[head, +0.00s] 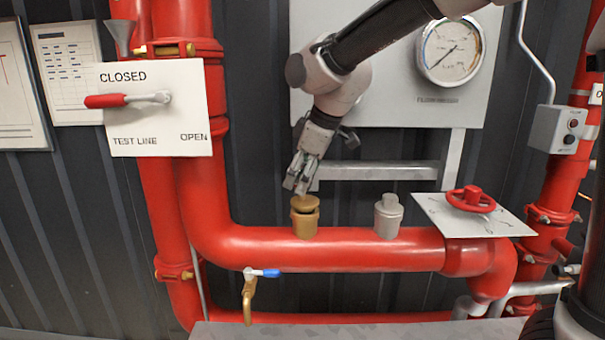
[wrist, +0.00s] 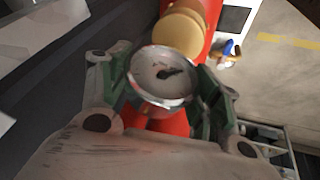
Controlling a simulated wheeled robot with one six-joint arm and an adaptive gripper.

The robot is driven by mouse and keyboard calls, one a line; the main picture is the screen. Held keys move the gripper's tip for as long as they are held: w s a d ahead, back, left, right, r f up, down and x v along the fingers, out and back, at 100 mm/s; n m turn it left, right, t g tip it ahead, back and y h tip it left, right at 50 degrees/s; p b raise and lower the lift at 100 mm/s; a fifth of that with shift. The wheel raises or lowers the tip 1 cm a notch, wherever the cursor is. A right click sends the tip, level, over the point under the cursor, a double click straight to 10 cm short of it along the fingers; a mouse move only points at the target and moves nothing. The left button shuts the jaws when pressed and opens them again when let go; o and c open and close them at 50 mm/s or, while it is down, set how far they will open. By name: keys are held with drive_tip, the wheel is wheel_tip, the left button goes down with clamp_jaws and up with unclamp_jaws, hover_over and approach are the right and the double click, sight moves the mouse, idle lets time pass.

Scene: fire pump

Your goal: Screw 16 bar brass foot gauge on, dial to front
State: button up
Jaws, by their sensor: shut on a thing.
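My gripper (head: 300,178) is above the red pipe, fingers pointing down, just over a brass fitting (head: 305,222) with a wide round top. In the wrist view my gripper (wrist: 163,82) is shut on a round gauge (wrist: 160,76) with a silver rim, pale face and dark needle. Its dial faces the wrist camera. A round brass part (wrist: 182,33) shows just beyond it. The gauge's foot is hidden, so I cannot tell whether it touches the brass fitting. In the head view the dial cannot be made out.
A grey fitting (head: 388,217) stands on the red pipe (head: 340,250) to the right, then a red handwheel (head: 470,199) on a plate. A large panel gauge (head: 450,50) is behind my arm. A lever plate (head: 160,110) is left. A blue-handled tap (head: 255,285) hangs below.

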drive_tip(key=shift+f, duration=0.7)
idle(1.3)
drive_tip(key=o, duration=0.6)
drive_tip(key=c, duration=0.5)
drive_tip(key=m, duration=0.2)
drive_tip(key=m+t+h, duration=0.1)
drive_tip(key=m, duration=0.1)
drive_tip(key=shift+w+h, duration=0.1)
drive_tip(key=shift+h, duration=0.2)
drive_tip(key=shift+w+d+m+h, duration=0.1)
drive_tip(key=shift+m+h, duration=0.3)
drive_tip(key=shift+m, duration=0.7)
